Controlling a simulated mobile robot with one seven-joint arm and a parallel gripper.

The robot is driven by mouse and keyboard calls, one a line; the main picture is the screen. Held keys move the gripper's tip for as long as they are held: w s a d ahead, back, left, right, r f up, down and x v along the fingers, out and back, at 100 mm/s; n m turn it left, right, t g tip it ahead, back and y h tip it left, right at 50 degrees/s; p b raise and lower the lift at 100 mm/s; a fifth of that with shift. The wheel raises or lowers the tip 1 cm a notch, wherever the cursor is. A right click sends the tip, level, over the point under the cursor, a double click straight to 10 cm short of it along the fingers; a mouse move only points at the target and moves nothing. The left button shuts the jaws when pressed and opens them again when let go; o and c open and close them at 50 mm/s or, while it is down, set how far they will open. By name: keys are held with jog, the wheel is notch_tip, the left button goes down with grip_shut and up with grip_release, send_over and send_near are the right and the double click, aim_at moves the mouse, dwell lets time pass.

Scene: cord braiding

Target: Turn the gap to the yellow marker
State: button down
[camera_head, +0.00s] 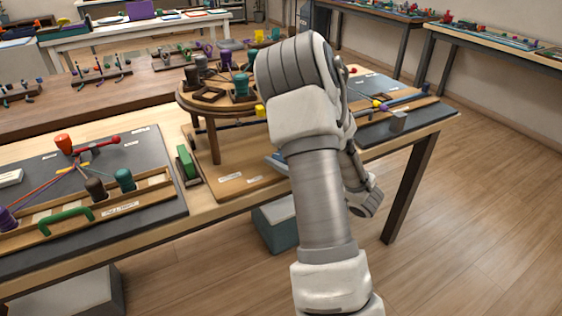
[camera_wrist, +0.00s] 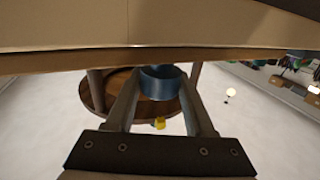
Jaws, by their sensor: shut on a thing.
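The round wooden braiding stand (camera_head: 204,101) stands on the table, its disc carried on legs and its top holding several dark, teal and purple bobbins. A yellow marker (camera_head: 260,111) is at the disc's near rim; it also shows in the wrist view (camera_wrist: 159,124). In the wrist view my gripper (camera_wrist: 160,91) has its two fingers on either side of a blue cylinder (camera_wrist: 163,76), shut on it, with the disc (camera_wrist: 117,83) behind. My arm hides the gripper and the disc's right part in the head view. I cannot make out the gap.
On the left a grey board (camera_head: 150,190) holds bobbins and coloured cords. A green block (camera_head: 187,163) stands between it and the stand. Another cord board (camera_head: 418,105) lies right of my arm. The floor at right is clear.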

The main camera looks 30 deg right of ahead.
jog(key=n+g+y, duration=0.2)
jog(key=y, duration=0.1)
jog(key=n+g+y, duration=0.2)
jog(key=shift+d+r+n+y, duration=0.1)
jog(key=shift+r+n+y, duration=0.05)
jog(key=shift+n+y, duration=0.2)
jog(key=shift+n+g+y, duration=1.35)
jog(key=shift+n+g, duration=0.1)
jog(key=shift+g, duration=0.55)
jog(key=shift+p, duration=0.3)
jog(key=shift+c, duration=1.3)
grip_release()
jog(key=shift+w+a, duration=0.1)
jog(key=shift+a, duration=0.1)
jog(key=p+v, duration=0.3)
jog(key=v, duration=1.4)
jog(key=shift+d, duration=0.3)
jog(key=shift+w, duration=0.1)
